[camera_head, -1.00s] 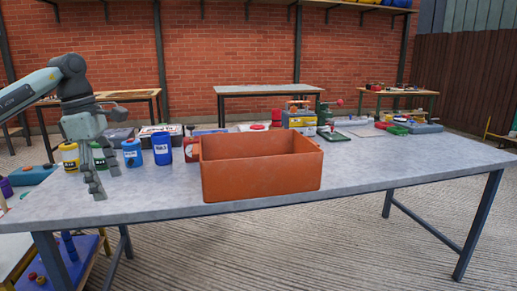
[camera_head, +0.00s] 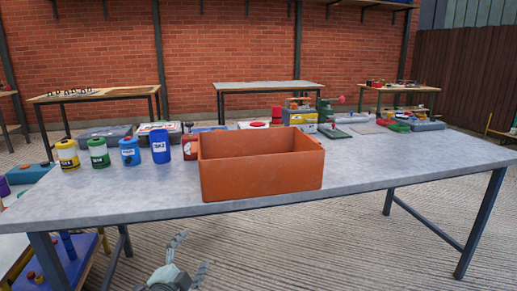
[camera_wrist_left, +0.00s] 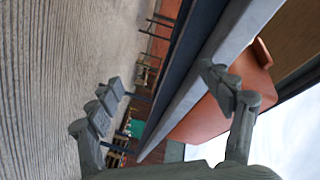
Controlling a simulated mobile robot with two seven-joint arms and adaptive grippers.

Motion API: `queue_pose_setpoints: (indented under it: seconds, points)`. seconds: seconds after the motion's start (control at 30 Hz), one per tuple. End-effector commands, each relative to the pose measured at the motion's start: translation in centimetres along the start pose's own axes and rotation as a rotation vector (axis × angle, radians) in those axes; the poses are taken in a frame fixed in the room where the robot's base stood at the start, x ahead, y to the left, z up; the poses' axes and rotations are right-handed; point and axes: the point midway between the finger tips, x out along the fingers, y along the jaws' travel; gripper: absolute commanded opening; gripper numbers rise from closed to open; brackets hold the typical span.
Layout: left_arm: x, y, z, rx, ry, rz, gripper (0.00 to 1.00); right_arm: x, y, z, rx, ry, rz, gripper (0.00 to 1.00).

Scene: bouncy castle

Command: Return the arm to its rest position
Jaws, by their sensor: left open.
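My left gripper (camera_head: 190,257) shows at the bottom of the head view, low in front of the table's near edge, with its fingers pointing up. It is open, and nothing shows between its fingers. In the left wrist view the two spread fingers of the gripper (camera_wrist_left: 165,88) frame the table edge (camera_wrist_left: 190,95) and part of the orange crate (camera_wrist_left: 200,118) beyond. Most of the left arm is outside the head view. My right gripper is in neither view.
The orange crate (camera_head: 262,180) stands on the grey table (camera_head: 400,168). Yellow (camera_head: 68,155), green (camera_head: 98,153) and blue containers (camera_head: 131,152) stand left of it. Tools and boxes line the back. The table's right front is clear.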

Motion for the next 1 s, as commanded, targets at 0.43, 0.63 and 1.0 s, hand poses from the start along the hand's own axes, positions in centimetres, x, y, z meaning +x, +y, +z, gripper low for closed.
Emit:
queue_pose_setpoints:
  seconds: [0.43, 0.63, 1.0]
  points:
    - [-21.1, 20.4, 17.1, -0.660, -0.836, 0.380, 0.80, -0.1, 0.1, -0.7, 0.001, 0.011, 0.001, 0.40]
    - [-29.7, 25.2, 18.7, -0.806, -1.079, 0.484, 0.80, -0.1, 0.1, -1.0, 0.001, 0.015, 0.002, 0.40]
    - [-31.1, 25.8, 18.8, -0.829, -1.118, 0.500, 0.80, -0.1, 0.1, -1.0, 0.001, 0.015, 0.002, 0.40]
